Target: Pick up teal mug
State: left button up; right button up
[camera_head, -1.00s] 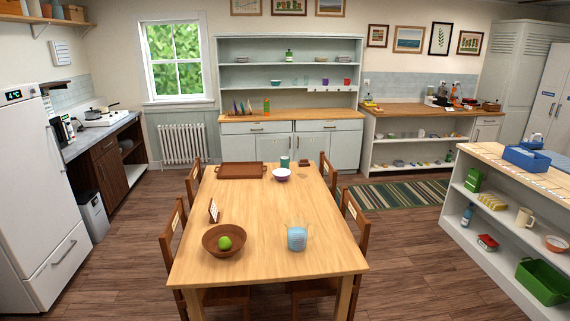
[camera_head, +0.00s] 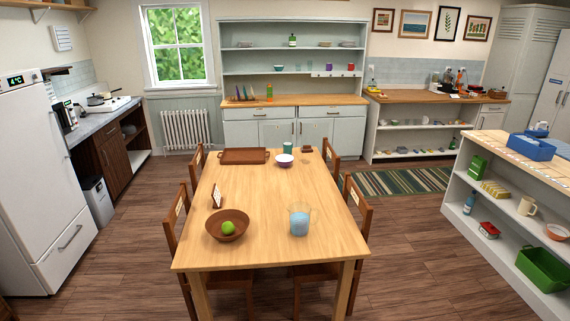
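A teal mug (camera_head: 288,148) stands upright at the far end of the wooden dining table (camera_head: 262,195), just behind a purple-and-white bowl (camera_head: 284,160). It is small at this distance, and I cannot make out its handle. Small teal cups (camera_head: 307,68) also show on the hutch's middle shelf, beside a purple cup (camera_head: 330,67) and a red cup (camera_head: 351,67). Neither of my grippers is in view.
Chairs (camera_head: 357,215) flank the table. The table holds a brown tray (camera_head: 244,156), a brown bowl (camera_head: 227,225) with a green apple, and a pitcher (camera_head: 299,219). A white shelf unit (camera_head: 478,220) stands at right. Floor is open on both sides.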

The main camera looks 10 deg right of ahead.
aim_at(289, 148)
jog(key=i+l+z, duration=1.35)
jog(key=i+z, duration=0.85)
jog(key=i, duration=0.15)
jog(key=i+u, duration=0.25)
jog(key=i, duration=0.25)
jog(key=i+l+u, duration=0.2)
jog(key=i, duration=0.35)
jog(key=i+j+u, duration=0.25)
jog(key=i+u, duration=0.25)
jog(key=i+j+u, duration=0.1)
jog(key=i+u, duration=0.2)
jog(key=u, duration=0.2)
jog(key=i+l+u, duration=0.1)
jog(key=i+u, duration=0.55)
jog(key=i, duration=1.85)
jog(key=i+u, duration=0.1)
jog(key=i, duration=0.5)
jog(key=i+l+u, duration=0.15)
jog(key=i, duration=0.4)
jog(key=i+l+u, duration=0.1)
jog(key=i, duration=0.5)
jog(key=i+u, duration=0.25)
jog(key=u, duration=0.25)
jog(key=i+u, duration=0.25)
jog(key=u, duration=0.25)
jog(key=i+l+u, duration=0.2)
jog(key=u, duration=0.3)
jog(key=i+l+u, duration=0.25)
jog(key=u, duration=0.25)
